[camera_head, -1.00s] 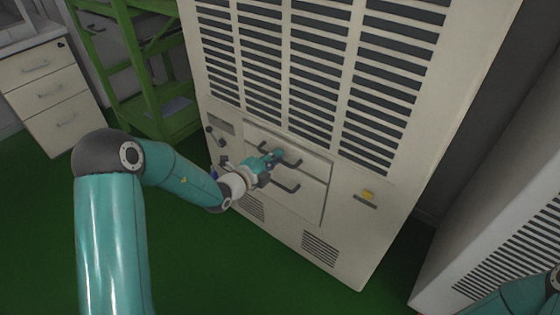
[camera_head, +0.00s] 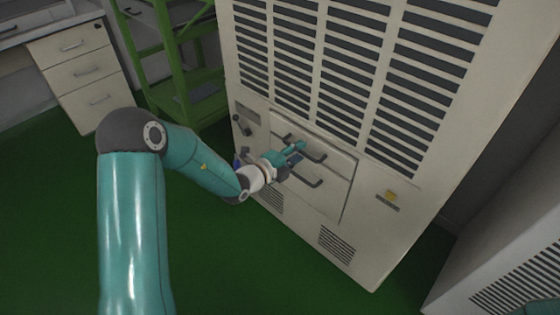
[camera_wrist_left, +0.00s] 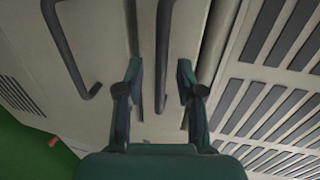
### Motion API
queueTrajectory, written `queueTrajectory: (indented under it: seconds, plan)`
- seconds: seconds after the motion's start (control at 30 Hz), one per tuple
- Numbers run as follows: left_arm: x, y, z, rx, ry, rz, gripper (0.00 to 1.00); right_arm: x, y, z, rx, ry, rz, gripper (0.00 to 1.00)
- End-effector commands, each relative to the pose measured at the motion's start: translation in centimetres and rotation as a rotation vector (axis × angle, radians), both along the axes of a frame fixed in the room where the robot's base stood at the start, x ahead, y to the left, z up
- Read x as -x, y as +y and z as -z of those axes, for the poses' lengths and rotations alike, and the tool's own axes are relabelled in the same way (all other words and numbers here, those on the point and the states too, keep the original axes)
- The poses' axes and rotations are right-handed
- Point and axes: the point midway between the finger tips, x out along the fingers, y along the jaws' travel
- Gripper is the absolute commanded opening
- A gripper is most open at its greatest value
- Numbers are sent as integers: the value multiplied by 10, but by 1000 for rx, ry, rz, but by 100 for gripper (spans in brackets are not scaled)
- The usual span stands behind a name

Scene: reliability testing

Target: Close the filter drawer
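The filter drawer front (camera_head: 335,172) is a beige panel low on the large cabinet. Two dark bar handles show there, an upper one (camera_head: 310,155) and a lower one (camera_head: 308,182). My left gripper (camera_head: 297,147) is at the upper handle. In the left wrist view, the open fingers (camera_wrist_left: 158,82) stand on either side of a dark handle (camera_wrist_left: 163,45), with gaps on both sides. The other handle (camera_wrist_left: 66,45) lies to the left in that view. A dark gap runs along the panel's edge beside the vents; how far the drawer is out is unclear. My right gripper is out of view.
The cabinet has slatted vents (camera_head: 350,60) above the drawer and small knobs at its left edge. A green rack (camera_head: 185,90) and a white drawer unit (camera_head: 85,75) stand left. Another white cabinet (camera_head: 500,265) is at right. The green floor in front is clear.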

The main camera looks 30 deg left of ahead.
Motion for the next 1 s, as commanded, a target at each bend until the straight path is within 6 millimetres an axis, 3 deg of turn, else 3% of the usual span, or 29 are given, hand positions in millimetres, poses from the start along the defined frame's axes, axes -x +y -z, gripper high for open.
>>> queueTrajectory:
  seconds: [0.3, 0.5, 1.0]
  plan:
    - [60, 19, -13, -1, 1, -4, 37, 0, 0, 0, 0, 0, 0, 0]
    - [87, 26, -18, -1, 1, -2, 37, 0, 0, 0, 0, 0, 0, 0]
    - [95, 27, -20, 0, 0, 0, 37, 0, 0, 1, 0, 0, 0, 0]
